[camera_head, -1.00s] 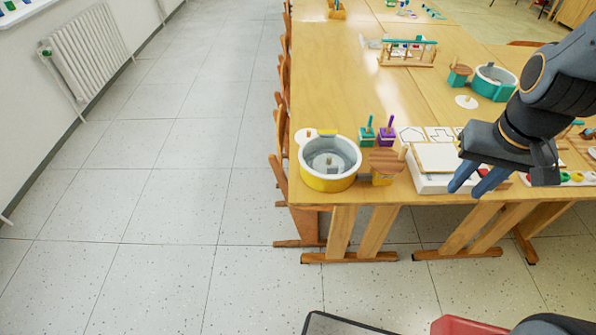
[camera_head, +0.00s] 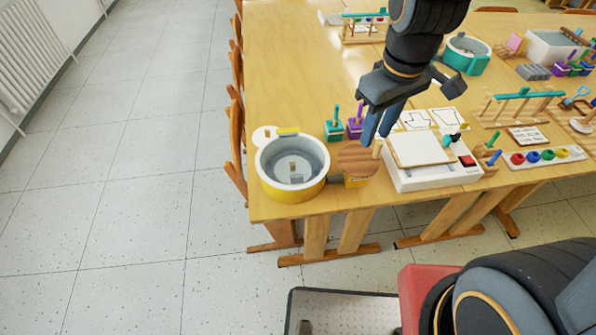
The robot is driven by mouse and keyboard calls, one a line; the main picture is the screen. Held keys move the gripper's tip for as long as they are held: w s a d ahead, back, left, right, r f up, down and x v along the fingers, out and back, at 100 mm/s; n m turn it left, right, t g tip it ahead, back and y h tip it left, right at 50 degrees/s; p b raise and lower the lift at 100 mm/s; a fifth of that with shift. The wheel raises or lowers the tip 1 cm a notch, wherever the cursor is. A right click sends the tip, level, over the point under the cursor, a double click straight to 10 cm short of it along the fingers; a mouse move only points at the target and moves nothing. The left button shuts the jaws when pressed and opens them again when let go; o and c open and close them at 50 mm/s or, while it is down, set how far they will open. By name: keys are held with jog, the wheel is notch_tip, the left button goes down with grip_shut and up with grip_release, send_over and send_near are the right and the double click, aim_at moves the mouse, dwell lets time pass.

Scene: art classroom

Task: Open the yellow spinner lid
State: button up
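The yellow spinner (camera_head: 290,191) is a round yellow pot with a grey rim and grey inside, at the table's near left corner. A small pale post stands in its middle. A yellow tab shows at its back rim; whether a clear lid covers the top I cannot tell. On its right is a wooden disc (camera_head: 357,161) with an upright peg (camera_head: 378,149), above a yellow base. My gripper (camera_head: 376,133) points down above the disc's right edge, fingers apart around or just behind the peg's top. Contact with the peg cannot be made out.
A white disc (camera_head: 264,137) lies behind the pot. Teal (camera_head: 333,131) and purple pieces stand behind the wooden disc. A white box (camera_head: 432,178) is close on the right. Chairs (camera_head: 236,150) line the left edge; the floor to the left is clear.

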jog(key=a+f+n+b, duration=0.4)
jog(key=a+f+n, duration=0.15)
jog(key=a, duration=0.25)
jog(key=n+g+b, duration=0.1)
jog(key=n+b, duration=0.3)
jog(key=n, duration=0.4)
send_over(297, 176)
jog(key=shift+w+d+f, duration=0.1)
jog(key=shift+w+f, duration=0.05)
jog(key=shift+f, duration=1.25)
notch_tip(297, 176, down, 7)
jog(key=shift+r+p, duration=0.15)
jog(key=shift+p, duration=0.2)
grip_shut()
